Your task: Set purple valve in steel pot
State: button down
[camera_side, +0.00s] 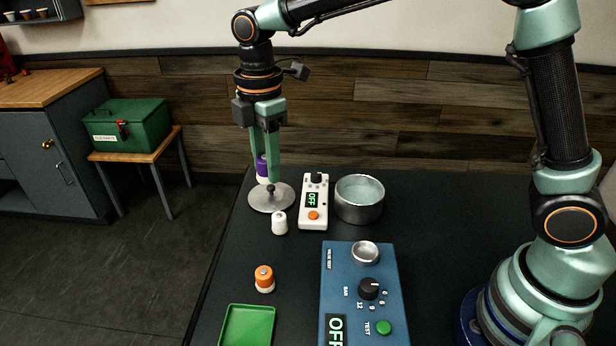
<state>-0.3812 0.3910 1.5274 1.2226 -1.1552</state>
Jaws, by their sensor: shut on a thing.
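The purple valve (261,166) has a purple top and a pale lower part. It is between the fingers of my gripper (267,172), which points straight down and is shut on it. The fingers hide part of the valve. It is over the round grey metal lid (286,200) with a dark knob; I cannot tell whether it touches the lid. The steel pot (359,211) is open, round and looks empty. It stands to the right of my gripper, past a white meter.
The white meter (313,222) reads OFF. A small white part (279,223), an orange valve (264,279), a green tray (247,328) and a blue test box (345,285) with a metal cup (365,253) stand nearer. The table's left edge is close to the lid.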

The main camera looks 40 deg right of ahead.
jog(key=shift+w+d+r, duration=0.1)
jog(key=shift+d+r, duration=0.1)
jog(key=shift+d, duration=0.2)
jog(key=s+d+f+m, duration=0.1)
jog(key=d+f+m, duration=0.1)
jog(key=d+f, duration=0.2)
jog(key=d+f+m, duration=0.2)
jog(key=d+f, duration=0.2)
jog(key=d, duration=0.7)
jog(key=s+d+f+m, duration=0.1)
jog(key=d+f+m, duration=0.1)
jog(key=d+f, duration=0.2)
jog(key=shift+s+d, duration=0.3)
jog(key=shift+d, duration=1.4)
jog(key=shift+f, duration=1.25)
jog(key=shift+f, duration=0.35)
jog(key=shift+f, duration=1.7)
grip_release()
